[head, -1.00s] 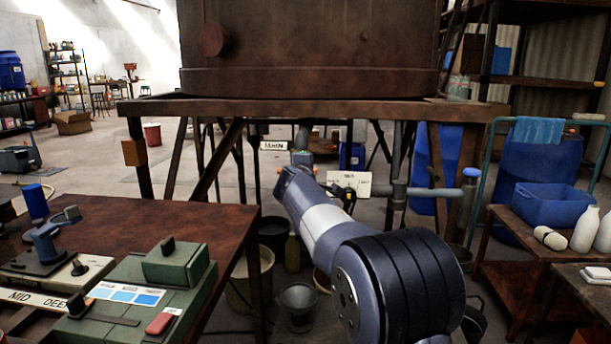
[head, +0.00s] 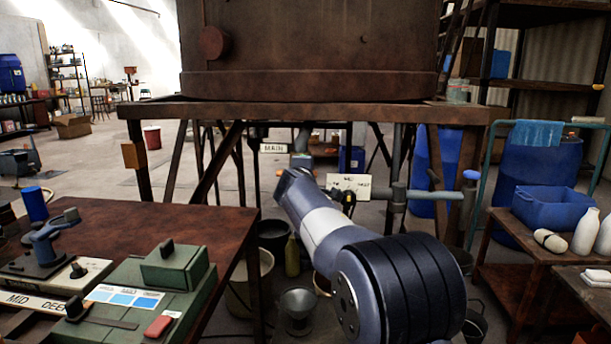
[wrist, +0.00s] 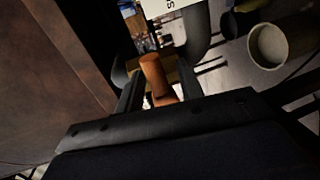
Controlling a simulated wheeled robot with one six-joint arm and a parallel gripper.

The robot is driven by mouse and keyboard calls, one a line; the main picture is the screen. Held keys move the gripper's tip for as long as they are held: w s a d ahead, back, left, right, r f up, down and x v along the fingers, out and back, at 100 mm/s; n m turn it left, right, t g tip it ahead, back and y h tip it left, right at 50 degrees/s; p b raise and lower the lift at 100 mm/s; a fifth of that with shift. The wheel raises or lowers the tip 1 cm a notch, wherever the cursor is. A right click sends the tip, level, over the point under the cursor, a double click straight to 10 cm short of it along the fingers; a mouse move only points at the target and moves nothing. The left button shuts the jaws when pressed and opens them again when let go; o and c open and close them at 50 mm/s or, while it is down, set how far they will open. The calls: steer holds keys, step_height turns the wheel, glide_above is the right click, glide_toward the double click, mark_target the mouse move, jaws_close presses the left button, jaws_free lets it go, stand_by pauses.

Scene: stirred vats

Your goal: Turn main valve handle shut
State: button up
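The orange main valve handle (wrist: 154,75) shows in the wrist view as a stubby bar between my gripper's two dark fingers. My gripper (wrist: 159,68) is open, with a finger on either side of the handle and small gaps visible. I cannot tell whether either finger touches it. In the head view my arm reaches under the vat, and its forearm and wrist hide the fingers and most of the handle. A white MAIN sign (head: 274,148) hangs just beyond my wrist. The handle's angle to its pipe is not clear.
The rusty vat (head: 310,45) stands on a frame (head: 300,110) above my arm. A pipe (head: 433,194) runs right of my wrist. Buckets and a funnel (head: 297,305) stand below. A table with a green box (head: 150,290) is at left, a cart (head: 510,275) at right.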

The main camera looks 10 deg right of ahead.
steer(key=v, duration=1)
steer(key=shift+s+a+b, duration=0.15)
steer(key=shift+s+b, duration=0.15)
steer(key=shift+s, duration=0.1)
steer(key=x, duration=1.1)
steer(key=shift+r+p, duration=0.1)
steer(key=shift+p, duration=0.25)
steer(key=shift+s, duration=0.1)
